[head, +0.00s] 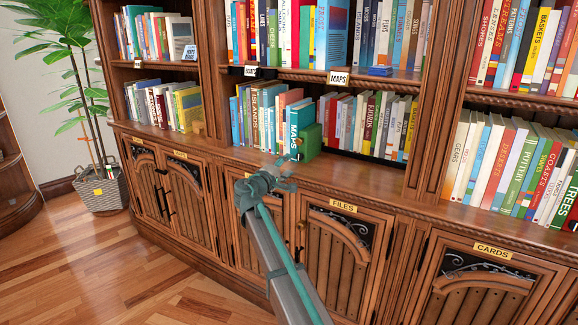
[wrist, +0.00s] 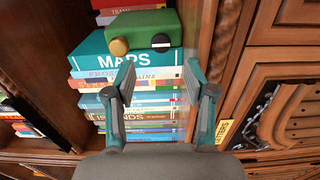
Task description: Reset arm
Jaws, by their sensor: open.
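My gripper (head: 284,179) is open in front of the bookcase, near the counter-like ledge above the cabinet doors. In the wrist view, its two teal-grey fingers (wrist: 158,78) are spread apart with nothing held between them. Beyond them are the teal MAPS book (wrist: 120,55) and a row of other book spines. A green block (wrist: 150,28) with a gold knob and a black knob is beside the MAPS book. In the head view, the MAPS book (head: 294,123) stands upright at the row's end, with the green block (head: 311,143) on its right.
The ledge (head: 360,173) is bare right of the green block. Cabinet doors labelled FILES (head: 343,206) and CARDS (head: 493,251) are below. A blue object (head: 379,71) lies on the shelf above. A potted plant (head: 101,188) stands left on open wooden floor (head: 130,265).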

